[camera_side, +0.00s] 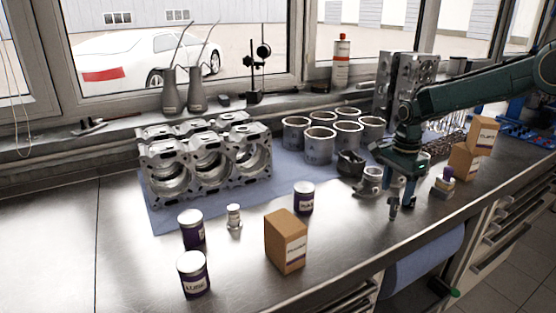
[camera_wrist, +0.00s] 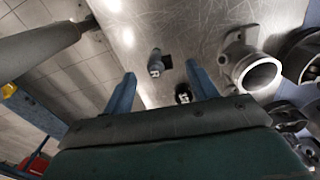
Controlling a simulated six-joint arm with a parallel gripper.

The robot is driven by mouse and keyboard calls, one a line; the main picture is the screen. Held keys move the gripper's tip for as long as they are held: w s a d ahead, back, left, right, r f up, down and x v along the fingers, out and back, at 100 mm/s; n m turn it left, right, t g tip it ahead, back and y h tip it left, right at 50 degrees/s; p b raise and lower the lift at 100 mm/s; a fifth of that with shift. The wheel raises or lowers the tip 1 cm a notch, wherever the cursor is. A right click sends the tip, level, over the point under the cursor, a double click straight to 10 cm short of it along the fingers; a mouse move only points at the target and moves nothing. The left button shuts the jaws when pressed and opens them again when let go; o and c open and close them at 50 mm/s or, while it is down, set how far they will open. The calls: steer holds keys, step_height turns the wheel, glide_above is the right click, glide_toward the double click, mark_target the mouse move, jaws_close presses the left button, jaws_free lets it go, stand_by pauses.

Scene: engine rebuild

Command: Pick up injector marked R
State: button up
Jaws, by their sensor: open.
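My gripper (camera_side: 401,205) points down over the right part of the steel bench, with its two fingers apart. In the wrist view my gripper (camera_wrist: 162,90) has its blue fingers spread and nothing held between them. A small grey-blue part with a pale label (camera_wrist: 155,62) lies on the bench ahead of the fingertips, between their lines. A second small dark part with a white mark (camera_wrist: 183,95) lies closer, near the right finger. Both look like injectors. Their letters are too small to read, so I cannot tell which is marked R. The side view does not show them clearly.
A grey metal housing with a round opening (camera_wrist: 258,72) stands right of the right finger. The side view shows an orange box (camera_side: 286,242), white-lidded cans (camera_side: 193,274), an engine block (camera_side: 205,165) and several cylinder liners (camera_side: 318,145). The bench's front edge is near my gripper.

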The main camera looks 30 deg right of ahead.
steer(key=shift+f, duration=1.35)
steer(key=c, duration=1.1)
steer(key=shift+r, duration=0.2)
step_height(320, 180, up, 20)
steer(key=shift+f, duration=0.15)
